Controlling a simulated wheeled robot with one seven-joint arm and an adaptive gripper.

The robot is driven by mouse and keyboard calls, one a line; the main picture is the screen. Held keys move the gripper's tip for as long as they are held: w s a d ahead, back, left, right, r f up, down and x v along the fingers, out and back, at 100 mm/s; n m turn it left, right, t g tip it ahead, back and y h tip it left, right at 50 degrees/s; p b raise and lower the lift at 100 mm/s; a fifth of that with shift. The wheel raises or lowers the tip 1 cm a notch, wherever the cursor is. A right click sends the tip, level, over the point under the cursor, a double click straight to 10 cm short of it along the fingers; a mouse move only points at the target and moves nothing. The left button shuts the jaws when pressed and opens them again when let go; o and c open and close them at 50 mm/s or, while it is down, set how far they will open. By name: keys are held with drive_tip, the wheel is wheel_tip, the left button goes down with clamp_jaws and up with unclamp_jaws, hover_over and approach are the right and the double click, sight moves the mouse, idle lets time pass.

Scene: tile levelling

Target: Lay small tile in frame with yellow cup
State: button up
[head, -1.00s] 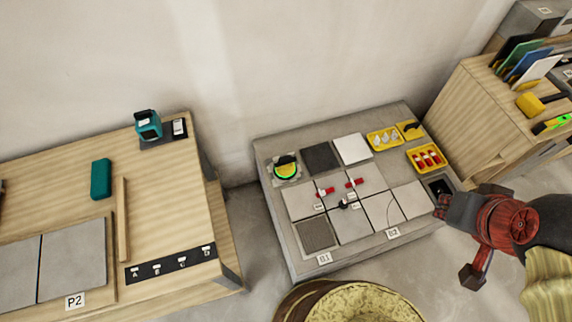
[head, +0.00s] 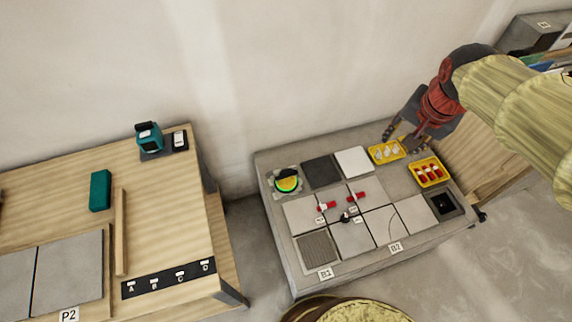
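My gripper (head: 402,141) is at the back right of the grey platform, its fingers spread apart and pointing down, with nothing seen between them. It hides the spot where a small yellow item with a dark top stood. A round yellow-and-green cup (head: 287,184) with a black handle sits on a small mottled square at the back left. A small dark square frame (head: 445,204) with a black middle lies at the right front corner. Smaller tiles are a dark grey one (head: 322,171), a white one (head: 352,161) and a ribbed grey one (head: 317,247). Which one is meant is unclear.
Grey tiles (head: 352,238) with red-and-white pieces (head: 357,197) cover the platform's middle. A yellow tray of pale clips (head: 388,151) and one of red pieces (head: 428,171) stand right. A wooden bench (head: 160,225) is left; another bench (head: 465,155) stands behind my arm.

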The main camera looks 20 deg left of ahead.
drive_tip(key=w+a+f+m+g, duration=0.1)
drive_tip(key=w+a+f+m, duration=0.1)
drive_tip(key=w+a+f, duration=0.65)
drive_tip(key=m+g+b, duration=0.2)
drive_tip(key=m+g, duration=0.1)
drive_tip(key=m, duration=0.1)
hover_over(286, 171)
drive_tip(key=shift+h, duration=0.4)
wheel_tip(286, 171, down, 36)
drive_tip(key=shift+w+d+f, duration=0.1)
drive_tip(key=shift+d, duration=0.05)
drive_tip(key=shift+f, duration=0.6)
drive_tip(key=shift+f+b, duration=1.45)
drive_tip(key=shift+f, duration=2.15)
drive_tip(key=c, duration=0.3)
clamp_jaws()
